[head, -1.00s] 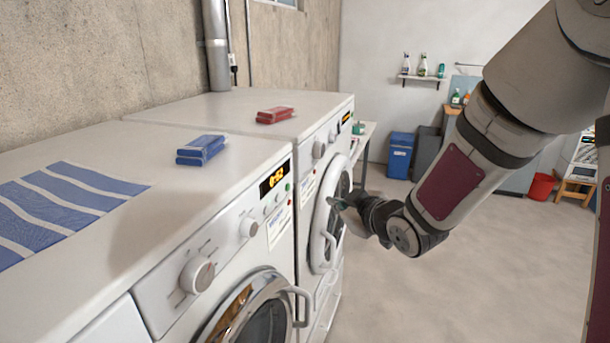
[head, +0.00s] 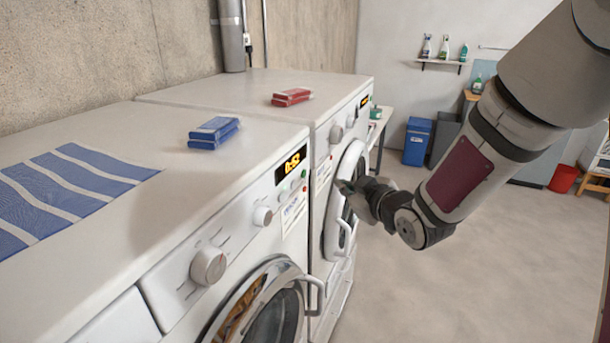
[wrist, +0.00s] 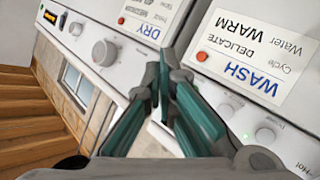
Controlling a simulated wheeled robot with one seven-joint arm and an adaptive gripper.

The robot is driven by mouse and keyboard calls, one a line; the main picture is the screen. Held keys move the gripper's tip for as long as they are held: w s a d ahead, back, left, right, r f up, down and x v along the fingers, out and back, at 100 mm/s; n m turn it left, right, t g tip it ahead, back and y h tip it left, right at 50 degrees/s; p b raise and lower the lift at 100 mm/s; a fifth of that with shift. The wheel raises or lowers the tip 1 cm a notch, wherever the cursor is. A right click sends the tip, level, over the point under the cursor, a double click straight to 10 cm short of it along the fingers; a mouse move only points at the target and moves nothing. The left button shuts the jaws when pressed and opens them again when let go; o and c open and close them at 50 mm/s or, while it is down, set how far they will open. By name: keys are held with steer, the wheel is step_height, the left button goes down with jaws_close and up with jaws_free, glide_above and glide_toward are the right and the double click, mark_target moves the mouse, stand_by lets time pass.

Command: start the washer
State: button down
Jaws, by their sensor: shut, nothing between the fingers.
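The washer (head: 150,250) is the nearer white machine, with a WASH label (wrist: 245,75) that reads upside down in the wrist view. Its display (head: 291,163) is lit and seems to read 0:52. A green button (head: 304,173) and a red button (head: 304,188) sit below the display; the red one also shows in the wrist view (wrist: 201,55). My gripper (head: 346,187) is shut and empty, in front of the farther machine's door in the head view. Its teal fingers (wrist: 158,95) point between the two panels in the wrist view, apparently touching nothing.
The farther white machine (head: 250,95) has a DRY label (wrist: 148,18), a dial (wrist: 104,52) and a lit display (head: 365,101).

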mark_target(304, 174)
steer(key=shift+w+a+b, duration=0.2)
steer(key=shift+w+a, duration=0.15)
steer(key=shift+a, duration=0.55)
steer(key=shift+w+a+b, duration=0.25)
steer(key=shift+w+a, duration=0.15)
steer(key=shift+a, duration=0.5)
steer(key=shift+w+a+b, duration=0.2)
steer(key=shift+w+a, duration=0.15)
steer(key=shift+a, duration=0.55)
steer(key=shift+a, duration=0.1)
steer(key=shift+w+a, duration=0.2)
steer(key=shift+a, duration=0.1)
